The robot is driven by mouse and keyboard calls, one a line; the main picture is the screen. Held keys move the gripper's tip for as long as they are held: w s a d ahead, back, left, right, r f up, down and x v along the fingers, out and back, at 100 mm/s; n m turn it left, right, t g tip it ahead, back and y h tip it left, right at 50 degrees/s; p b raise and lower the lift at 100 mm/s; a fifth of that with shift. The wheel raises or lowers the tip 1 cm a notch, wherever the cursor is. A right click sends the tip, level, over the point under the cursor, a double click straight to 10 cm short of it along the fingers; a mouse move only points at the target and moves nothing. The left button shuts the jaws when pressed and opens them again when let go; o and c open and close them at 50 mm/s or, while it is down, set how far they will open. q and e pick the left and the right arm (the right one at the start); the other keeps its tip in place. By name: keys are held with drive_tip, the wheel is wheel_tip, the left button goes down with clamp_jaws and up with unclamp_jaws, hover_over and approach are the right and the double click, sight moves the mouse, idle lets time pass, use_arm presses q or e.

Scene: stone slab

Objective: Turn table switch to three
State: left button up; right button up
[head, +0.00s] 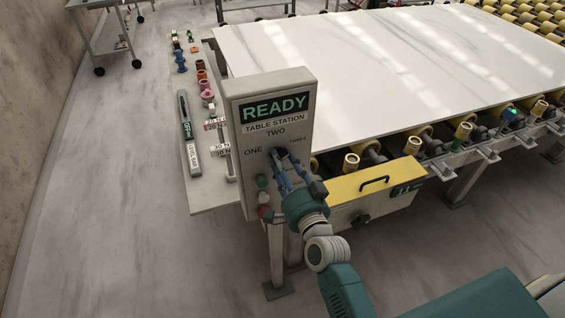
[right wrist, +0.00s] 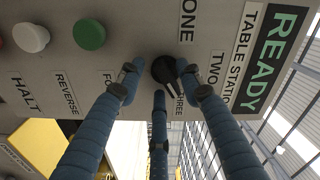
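The table switch (right wrist: 163,69) is a round black knob on the grey READY table station panel (head: 237,112), with ONE, TWO and THREE labels around it. In the head view the knob is partly hidden by my right gripper (head: 280,163). In the right wrist view my right gripper (right wrist: 160,85) has its blue fingers spread around the knob, two to its sides and one below. The fingertips are close to it; I cannot tell whether any touches. The knob's exact pointing direction is unclear. My left gripper is not in view.
Below the switch the panel has a green button (right wrist: 89,34) and a white button (right wrist: 31,37). A white slab (head: 390,60) lies on rollers behind. A side shelf (head: 205,196) holds tools and labels.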

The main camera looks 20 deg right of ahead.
drive_tip(key=s, duration=1.2)
drive_tip(key=shift+d, duration=0.25)
